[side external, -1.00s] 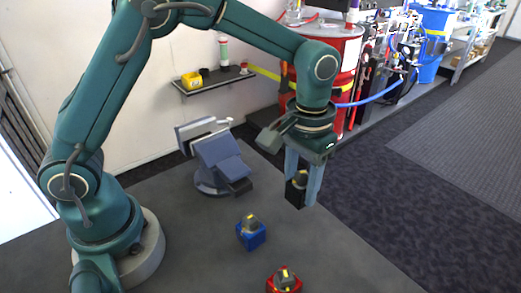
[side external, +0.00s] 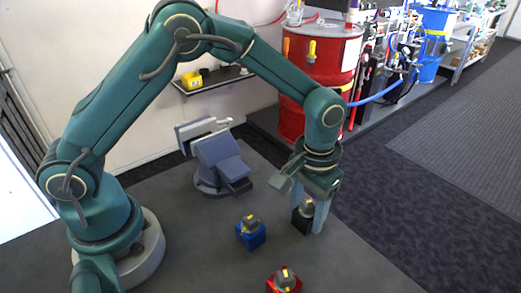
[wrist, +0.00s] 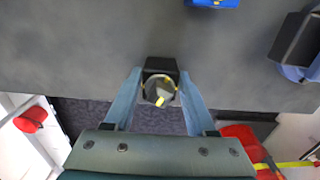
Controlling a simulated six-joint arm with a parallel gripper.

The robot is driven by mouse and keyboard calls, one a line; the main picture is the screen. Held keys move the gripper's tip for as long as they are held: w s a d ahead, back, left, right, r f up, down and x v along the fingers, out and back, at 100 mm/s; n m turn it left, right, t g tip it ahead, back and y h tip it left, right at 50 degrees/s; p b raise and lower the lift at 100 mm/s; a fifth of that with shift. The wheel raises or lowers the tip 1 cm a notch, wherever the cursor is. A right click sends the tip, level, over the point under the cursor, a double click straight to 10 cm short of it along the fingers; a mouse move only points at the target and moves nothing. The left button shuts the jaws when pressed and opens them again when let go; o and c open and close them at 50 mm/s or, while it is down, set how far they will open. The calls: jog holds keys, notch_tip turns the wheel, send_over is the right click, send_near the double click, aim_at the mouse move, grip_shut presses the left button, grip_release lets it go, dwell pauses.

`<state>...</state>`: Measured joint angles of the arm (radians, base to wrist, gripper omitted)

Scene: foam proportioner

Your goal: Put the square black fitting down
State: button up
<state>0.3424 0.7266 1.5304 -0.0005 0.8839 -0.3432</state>
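The square black fitting (side external: 302,220) has a black block base and a rounded grey top with yellow marks. My gripper (side external: 309,212) points down with its blue-grey fingers on either side of the fitting. In the wrist view the fitting (wrist: 160,66) sits between the fingertips of my gripper (wrist: 161,76), which appear shut on it. The fitting is upright, at or very close to the grey tabletop (side external: 190,245); I cannot tell whether its base touches.
A blue fitting (side external: 251,235) stands to the left and a red fitting (side external: 284,281) towards the front. A blue-grey vise (side external: 220,162) stands behind. A red drum (side external: 318,65) is beyond the table. The right front tabletop is clear.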

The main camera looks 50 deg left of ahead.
jog(key=shift+o, duration=0.9)
notch_tip(320, 180, up, 11)
jog(key=shift+f, duration=0.15)
jog(key=shift+a+r, duration=0.15)
jog(key=shift+r, duration=0.8)
jog(key=s+a+r+t, duration=0.2)
jog(key=s+a+r, duration=0.3)
jog(key=a, duration=0.1)
jog(key=s+a+f+t, duration=0.3)
jog(key=s+a, duration=0.1)
jog(key=s, duration=0.5)
jog(key=shift+a+t, duration=0.3)
jog(key=shift+a, duration=0.05)
jog(key=shift+s, duration=0.1)
